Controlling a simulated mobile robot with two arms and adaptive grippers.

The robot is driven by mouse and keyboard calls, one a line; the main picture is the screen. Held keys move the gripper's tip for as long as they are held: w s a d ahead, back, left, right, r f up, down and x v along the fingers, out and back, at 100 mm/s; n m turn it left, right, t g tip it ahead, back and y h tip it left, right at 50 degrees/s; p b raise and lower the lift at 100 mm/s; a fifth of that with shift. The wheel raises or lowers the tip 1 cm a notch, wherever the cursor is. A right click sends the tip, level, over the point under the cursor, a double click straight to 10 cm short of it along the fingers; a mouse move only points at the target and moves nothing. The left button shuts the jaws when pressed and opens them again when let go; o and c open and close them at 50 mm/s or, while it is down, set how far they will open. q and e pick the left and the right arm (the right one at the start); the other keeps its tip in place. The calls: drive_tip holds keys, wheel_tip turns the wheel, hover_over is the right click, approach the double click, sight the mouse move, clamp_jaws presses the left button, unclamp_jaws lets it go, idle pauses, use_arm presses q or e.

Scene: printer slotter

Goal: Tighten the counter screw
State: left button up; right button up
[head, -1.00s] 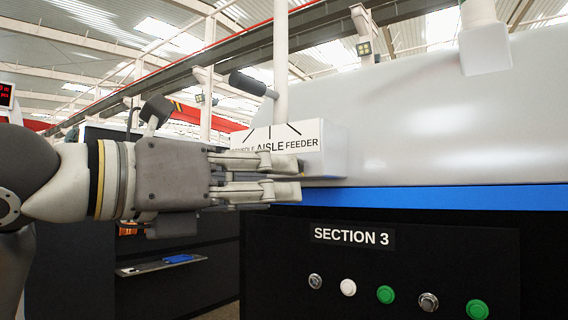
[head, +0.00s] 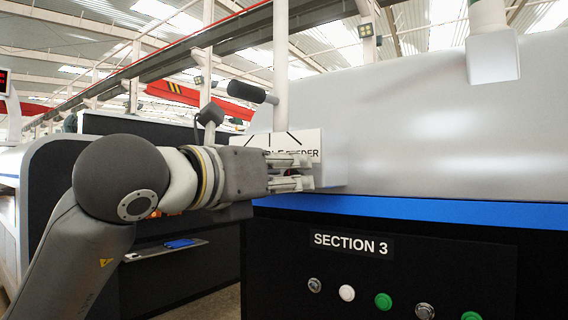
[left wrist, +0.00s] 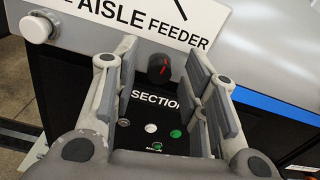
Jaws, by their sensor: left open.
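My left gripper (head: 308,172) is open and empty in front of the white box (head: 331,160) with the "AISLE FEEDER" label, hiding part of the label. In the left wrist view a round black knob (left wrist: 160,68) with a red mark sits below the label, between the open fingers and apart from them. I cannot tell for certain that this knob is the counter screw. The knob is hidden in the head view. My right gripper is not in view.
A black-ended lever (head: 252,90) stands above the box. A blue stripe (head: 430,209) runs along the machine above the "SECTION 3" panel (head: 350,243), which has several buttons. A white round button (left wrist: 37,28) shows at left in the wrist view. A shelf (head: 165,250) stands behind my arm.

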use_arm(q)
drive_tip(key=shift+w+d, duration=0.1)
drive_tip(key=shift+w, duration=0.05)
drive_tip(key=shift+c, duration=0.5)
clamp_jaws()
